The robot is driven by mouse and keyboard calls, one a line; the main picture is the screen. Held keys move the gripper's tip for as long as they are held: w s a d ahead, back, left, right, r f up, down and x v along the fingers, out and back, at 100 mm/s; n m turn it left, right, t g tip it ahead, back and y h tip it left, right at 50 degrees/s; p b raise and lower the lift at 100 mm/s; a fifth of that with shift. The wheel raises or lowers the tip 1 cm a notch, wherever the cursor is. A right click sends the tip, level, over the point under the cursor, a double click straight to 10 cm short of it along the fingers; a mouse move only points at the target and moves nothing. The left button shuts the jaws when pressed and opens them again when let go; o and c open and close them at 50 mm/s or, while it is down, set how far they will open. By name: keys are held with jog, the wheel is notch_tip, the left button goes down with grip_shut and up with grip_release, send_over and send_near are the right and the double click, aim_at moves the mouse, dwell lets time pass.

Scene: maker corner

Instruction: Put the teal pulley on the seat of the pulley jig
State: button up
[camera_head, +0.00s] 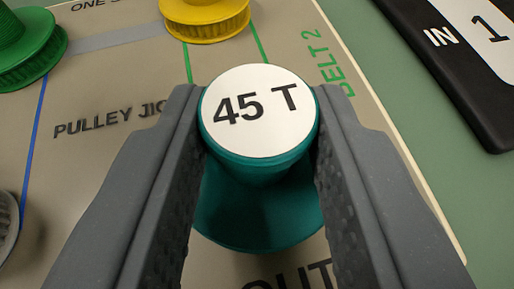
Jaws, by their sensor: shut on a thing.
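The teal pulley (258,215) is upright between the two grey fingers of my gripper (259,120). Its white top label reads "45 T". The fingers press on both sides of its upper part, and its wider lower flange shows below them. The pulley jig (110,95) is the beige board beneath, with "PULLEY JIG", "BELT 2" and "OUT" printed on it. The pulley is over the board near the "OUT" lettering. The seat is not visible, and I cannot tell whether the pulley touches the board.
A yellow pulley (205,22) stands at the top middle and a green pulley (28,45) at the top left. A grey round part (6,225) shows at the left edge. A black panel marked "IN 1" (450,75) lies at the upper right on the green surface (420,135).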

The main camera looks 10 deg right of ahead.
jog(key=o, duration=1)
jog(key=shift+f, duration=0.1)
jog(key=shift+s+r, duration=0.15)
jog(key=shift+r, duration=0.05)
jog(key=p+v, duration=0.1)
jog(key=v, duration=0.8)
jog(key=shift+p, duration=0.3)
jog(key=shift+s+a+b, duration=0.1)
jog(key=shift+s+b, duration=0.15)
jog(key=shift+b, duration=0.8)
jog(key=shift+b+v, duration=1.1)
jog(key=shift+b, duration=0.35)
jog(key=shift+r, duration=0.1)
